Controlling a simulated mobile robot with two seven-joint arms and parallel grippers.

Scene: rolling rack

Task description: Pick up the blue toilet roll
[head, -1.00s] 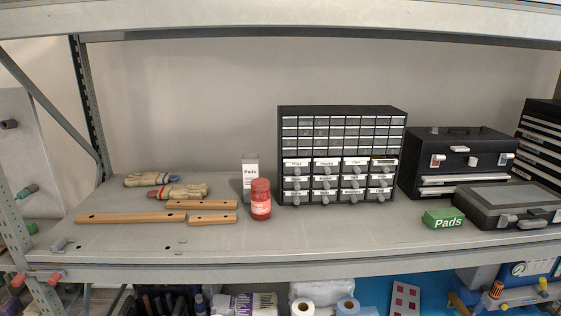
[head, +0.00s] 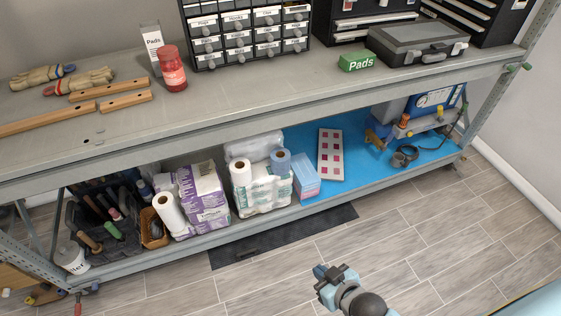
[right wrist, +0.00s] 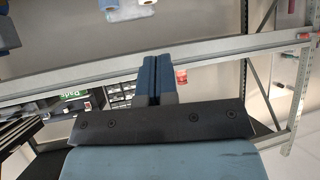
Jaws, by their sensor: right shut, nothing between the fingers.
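The blue toilet roll (head: 281,160) stands on the lower shelf of the rack, on top of a wrapped white pack (head: 263,192) near its right end. A white toilet roll (head: 241,172) is to its left on the same pack. My right gripper (head: 329,272) is in front of the rack over the floor, below and to the right of the blue roll and well apart from it. Its fingers (right wrist: 157,80) are together and empty in the right wrist view. My left gripper is not in view.
A blue-and-white box (head: 305,177) stands right of the pack, and purple-white packages (head: 203,194) stand to the left. The upper shelf's front beam (head: 270,121) runs above the roll. The floor (head: 430,235) before the rack is clear apart from a dark mat (head: 283,237).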

